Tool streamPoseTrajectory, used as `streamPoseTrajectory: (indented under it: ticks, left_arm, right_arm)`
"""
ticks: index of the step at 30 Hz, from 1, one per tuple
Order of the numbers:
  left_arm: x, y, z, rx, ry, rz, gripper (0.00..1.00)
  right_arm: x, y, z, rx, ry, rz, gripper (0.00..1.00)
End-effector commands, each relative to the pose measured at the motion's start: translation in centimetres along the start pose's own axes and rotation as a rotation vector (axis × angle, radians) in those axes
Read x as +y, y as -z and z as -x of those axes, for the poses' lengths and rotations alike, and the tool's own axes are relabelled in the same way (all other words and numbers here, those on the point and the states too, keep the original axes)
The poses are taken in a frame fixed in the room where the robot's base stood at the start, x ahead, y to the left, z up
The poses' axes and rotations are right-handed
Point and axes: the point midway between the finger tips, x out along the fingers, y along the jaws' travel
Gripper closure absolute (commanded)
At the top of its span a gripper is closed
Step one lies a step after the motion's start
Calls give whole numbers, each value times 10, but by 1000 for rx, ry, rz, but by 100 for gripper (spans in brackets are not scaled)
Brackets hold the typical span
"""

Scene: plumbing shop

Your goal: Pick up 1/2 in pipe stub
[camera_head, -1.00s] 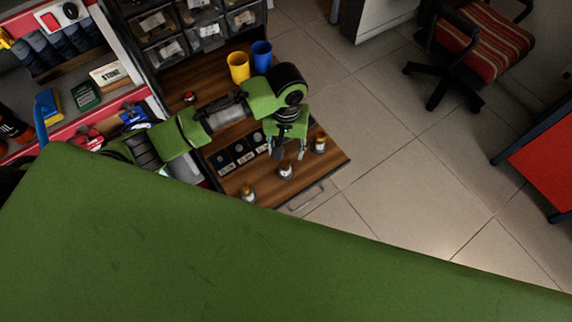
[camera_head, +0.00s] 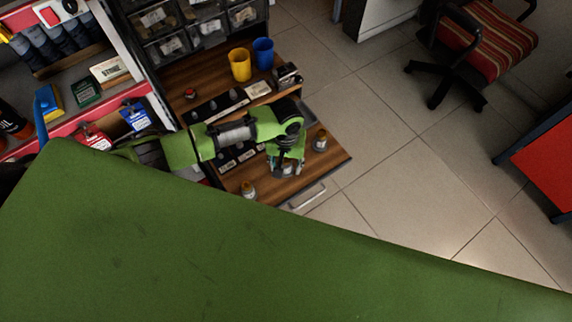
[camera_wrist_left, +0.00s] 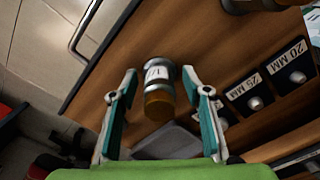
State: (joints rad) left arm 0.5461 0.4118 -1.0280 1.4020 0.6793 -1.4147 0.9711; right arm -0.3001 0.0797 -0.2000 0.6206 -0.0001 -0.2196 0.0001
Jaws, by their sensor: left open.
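A short pipe stub (camera_wrist_left: 159,88) with a metal-grey body, a white label and an amber-brown end stands on the wooden bench top (camera_wrist_left: 165,30) in the left wrist view. The label is too small to read surely, so I cannot confirm its size. My left gripper (camera_wrist_left: 159,73) is open, with one finger on each side of this stub, apart from it. In the head view my left gripper (camera_head: 287,168) is over the front of the bench and largely hides the stub. Similar stubs stand to its left (camera_head: 248,189) and right (camera_head: 320,141). My right gripper is not in view.
A black rack with 20 MM (camera_wrist_left: 287,55) and 25 MM labels is beside the stub. A yellow cup (camera_head: 240,65) and blue cup (camera_head: 263,53) stand farther back. A metal handle (camera_head: 307,195) runs along the bench front.

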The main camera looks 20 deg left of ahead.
Motion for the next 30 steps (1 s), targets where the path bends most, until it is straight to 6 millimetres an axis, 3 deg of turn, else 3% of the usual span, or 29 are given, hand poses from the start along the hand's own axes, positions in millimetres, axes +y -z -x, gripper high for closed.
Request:
streamPoseTrajectory:
  ticks: [2,3,8,20,27,30]
  left_arm:
    - [0,0,0,0,0,0,56]
    - [0,0,0,0,0,0,61]
    - [0,0,0,0,0,0,100]
    - [1,1,5,2,-3,0,100]
    - [2,2,34,4,-5,0,100]
    - [4,-12,49,1,-6,-2,100]
  right_arm:
    - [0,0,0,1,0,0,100]
    - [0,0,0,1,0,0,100]
    - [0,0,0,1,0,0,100]
    - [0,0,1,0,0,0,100]
    - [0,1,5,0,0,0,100]
    - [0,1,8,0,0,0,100]
